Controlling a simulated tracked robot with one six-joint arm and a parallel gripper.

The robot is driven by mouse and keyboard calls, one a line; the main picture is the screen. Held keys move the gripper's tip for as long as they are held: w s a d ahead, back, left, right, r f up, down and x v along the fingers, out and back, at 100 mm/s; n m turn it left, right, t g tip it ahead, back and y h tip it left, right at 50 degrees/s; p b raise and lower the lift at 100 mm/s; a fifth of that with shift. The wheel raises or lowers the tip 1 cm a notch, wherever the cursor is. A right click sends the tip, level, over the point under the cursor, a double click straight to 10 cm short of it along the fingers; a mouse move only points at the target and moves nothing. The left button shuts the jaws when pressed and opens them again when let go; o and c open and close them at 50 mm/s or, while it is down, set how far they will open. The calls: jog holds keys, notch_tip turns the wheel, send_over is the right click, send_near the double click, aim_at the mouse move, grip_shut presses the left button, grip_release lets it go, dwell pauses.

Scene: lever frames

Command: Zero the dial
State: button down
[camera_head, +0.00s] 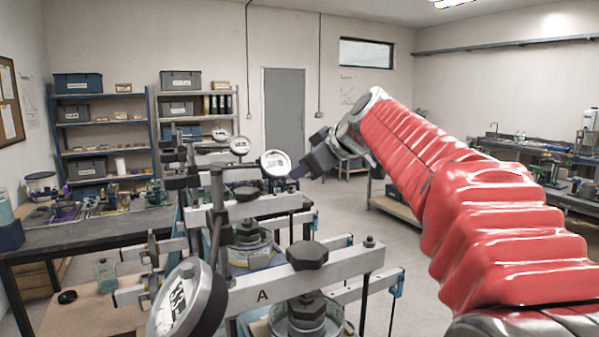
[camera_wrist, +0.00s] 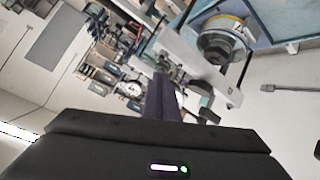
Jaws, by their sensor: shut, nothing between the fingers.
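Several round white-faced dial gauges stand on the lever frames in the head view. The nearest dial (camera_head: 178,302) is large, tilted, and cut by the lower edge, beside the beam marked A (camera_head: 335,270). A second dial (camera_head: 275,163) is in the middle, with smaller dials (camera_head: 239,146) behind it.
Dark knobs (camera_head: 307,255) and posts rise from the frames close below and left of my gripper. A workbench (camera_head: 80,235) with small items stands left, shelves (camera_head: 100,140) behind. Open floor lies between the frames and the right-hand bench (camera_head: 545,165).

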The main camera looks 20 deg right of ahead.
jog(key=shift+s+d+f, duration=0.1)
jog(key=shift+d+f, duration=0.05)
jog(key=shift+d, duration=0.05)
dwell(0.3)
jog(key=s+r, duration=0.4)
jog(key=shift+s+d, duration=0.15)
jog(key=shift+d, duration=0.3)
dwell(0.5)
